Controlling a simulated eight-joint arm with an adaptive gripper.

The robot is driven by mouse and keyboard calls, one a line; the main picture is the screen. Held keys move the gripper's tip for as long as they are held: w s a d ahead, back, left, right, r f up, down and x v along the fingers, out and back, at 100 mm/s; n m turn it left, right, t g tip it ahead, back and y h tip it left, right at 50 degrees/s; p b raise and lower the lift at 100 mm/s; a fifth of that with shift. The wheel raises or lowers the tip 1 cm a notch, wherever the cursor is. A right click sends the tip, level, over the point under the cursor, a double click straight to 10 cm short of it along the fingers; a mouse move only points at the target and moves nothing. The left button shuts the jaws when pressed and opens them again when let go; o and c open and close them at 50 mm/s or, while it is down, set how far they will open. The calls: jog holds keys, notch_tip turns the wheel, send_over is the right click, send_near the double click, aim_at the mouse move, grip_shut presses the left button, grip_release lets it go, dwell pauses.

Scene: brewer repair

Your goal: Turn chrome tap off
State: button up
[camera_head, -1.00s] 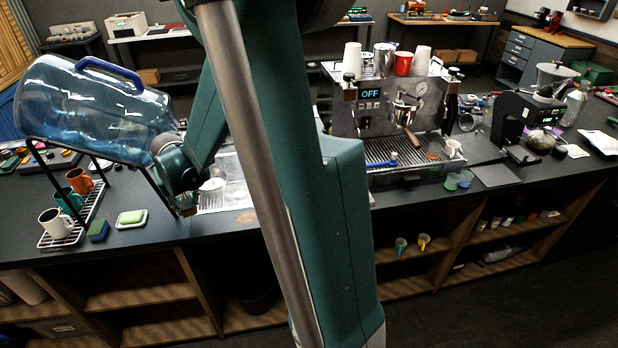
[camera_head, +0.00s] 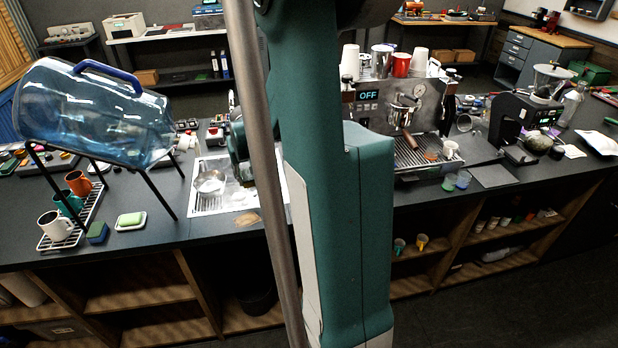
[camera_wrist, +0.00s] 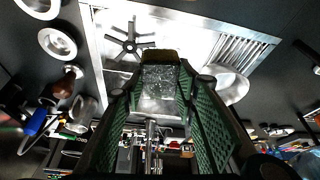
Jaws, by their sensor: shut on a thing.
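I cannot tell exactly which part is held, or whether water runs. The steel sink (camera_wrist: 97,45) lies beyond the fingertips, with a dark star-shaped drain. In the head view, the sink (camera_head: 203,207) is left of my arm; my arm hides the fingertips and most of the tap.
A metal bowl (camera_head: 208,181) sits in the sink. A large blue jug (camera_head: 90,115) lies tilted on a black stand to the left, beside mugs on a rack (camera_head: 92,208). An espresso machine (camera_head: 425,97) reading OFF stands right of my arm.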

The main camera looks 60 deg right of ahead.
jog(key=s+d+r+m, duration=0.2)
jog(key=s+d, duration=1.6)
jog(key=d, duration=0.2)
jog(key=shift+s+d+r+h+p, duration=0.2)
jog(key=shift+d+h+p, duration=0.1)
jog(key=shift+p, duration=0.1)
jog(key=shift+f, duration=0.1)
jog(key=shift+f, duration=2.9)
jog(key=shift+f+b, duration=0.35)
jog(key=shift+f, duration=1.75)
jog(key=shift+f, duration=0.15)
jog(key=o, duration=0.8)
